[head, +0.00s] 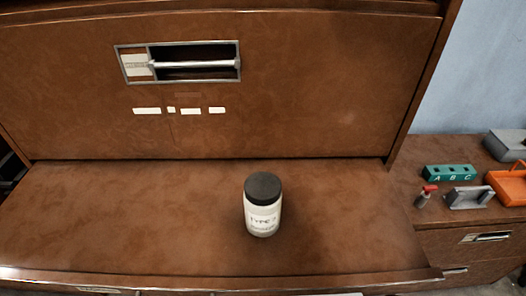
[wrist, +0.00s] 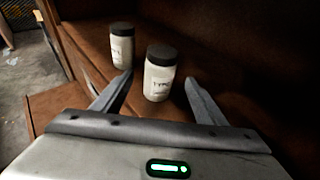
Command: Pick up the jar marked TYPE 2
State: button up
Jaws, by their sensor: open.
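A white jar with a black lid (head: 262,207) stands upright on the brown wooden top in the head view. Its label starts with "TYPE"; the last character is hard to read. In the wrist view, two such jars stand upright. The nearer jar (wrist: 160,75) shows between the fingertips of my gripper (wrist: 158,82); its number is unclear. The other jar (wrist: 122,46) stands farther back to the left, its label unreadable. My gripper is open and empty, one finger to each side of the nearer jar in the picture. I cannot tell whether the fingertips reach it. The head view does not show my gripper.
A brown upright panel with a recessed handle (head: 190,63) stands behind the wooden top (head: 120,215). On a lower side surface at right are a green block marked A B C (head: 449,172), a red-topped item (head: 426,195), a grey holder (head: 468,197) and an orange carrier (head: 508,187).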

aim_at(262, 194)
jog(key=k+j+z, duration=0.15)
jog(key=j, duration=0.25)
jog(key=j+z, duration=0.1)
jog(key=j, duration=0.25)
jog(key=k+j+z, duration=0.15)
jog(key=j, duration=0.25)
jog(key=k+j+z, duration=0.1)
jog(key=j, duration=0.25)
jog(key=k+j+z, duration=0.15)
jog(key=k+j, duration=0.05)
jog(key=j, duration=0.1)
